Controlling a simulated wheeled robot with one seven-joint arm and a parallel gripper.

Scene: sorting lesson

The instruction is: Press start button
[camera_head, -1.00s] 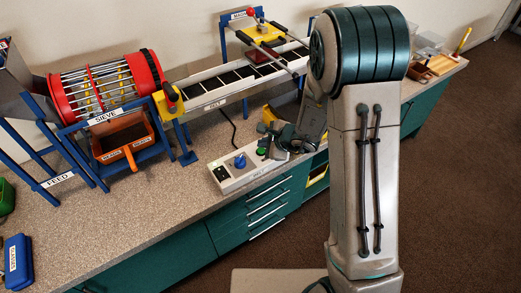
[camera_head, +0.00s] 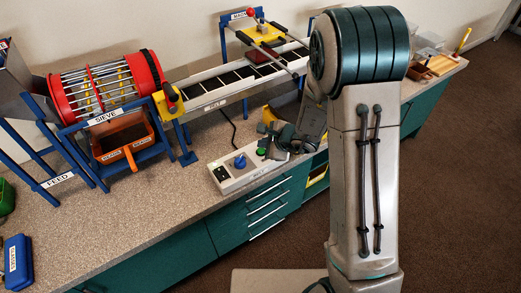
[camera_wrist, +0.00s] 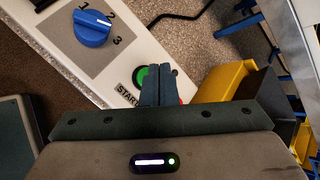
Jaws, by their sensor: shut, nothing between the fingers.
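The control box (camera_head: 232,181) is a pale panel on the bench's front edge, labelled BELT. The green start button (camera_head: 262,152) is on its right part; it also shows in the wrist view (camera_wrist: 141,77) beside the START label (camera_wrist: 127,94). My gripper (camera_wrist: 160,70) is shut and empty, its fingertips at the button and partly covering it. I cannot tell whether they touch it or hover over it. In the head view my gripper (camera_head: 266,140) is over the box's right end. A blue knob (camera_wrist: 91,28) sits by the numbers 1, 2, 3.
A sliver of red shows beside my fingers in the wrist view, largely hidden. A yellow bin (camera_wrist: 222,80) stands close to the right. The belt (camera_head: 235,84) and red sieve drum (camera_head: 107,84) stand behind the box. Bare bench top (camera_head: 140,215) lies to the left.

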